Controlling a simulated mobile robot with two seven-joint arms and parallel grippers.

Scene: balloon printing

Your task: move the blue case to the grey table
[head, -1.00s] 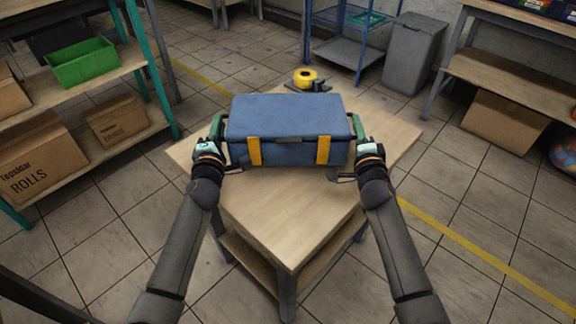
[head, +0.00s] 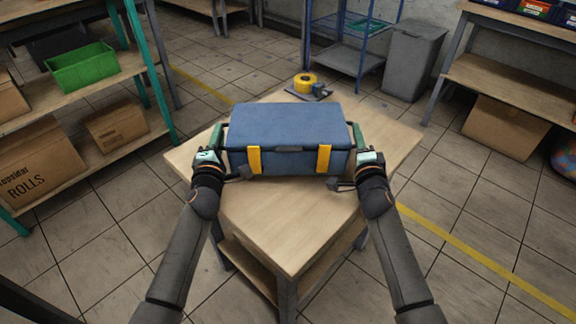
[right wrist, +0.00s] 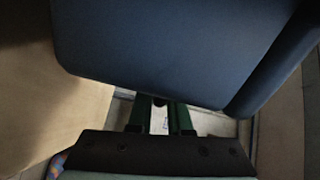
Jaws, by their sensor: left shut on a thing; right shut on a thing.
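The blue case (head: 286,138) with two yellow straps is over the middle of the wooden table (head: 285,225), upright and lid closed. I cannot tell whether it rests on the top or hangs just above it. No table that is clearly grey is in view.
A yellow tape roll (head: 304,82) lies at the table's far corner. A shelf with a green bin (head: 83,65) and cardboard boxes stands left. A blue rack (head: 350,40), a grey bin (head: 413,57) and a bench (head: 515,80) stand behind and right. Tiled floor is open around the table.

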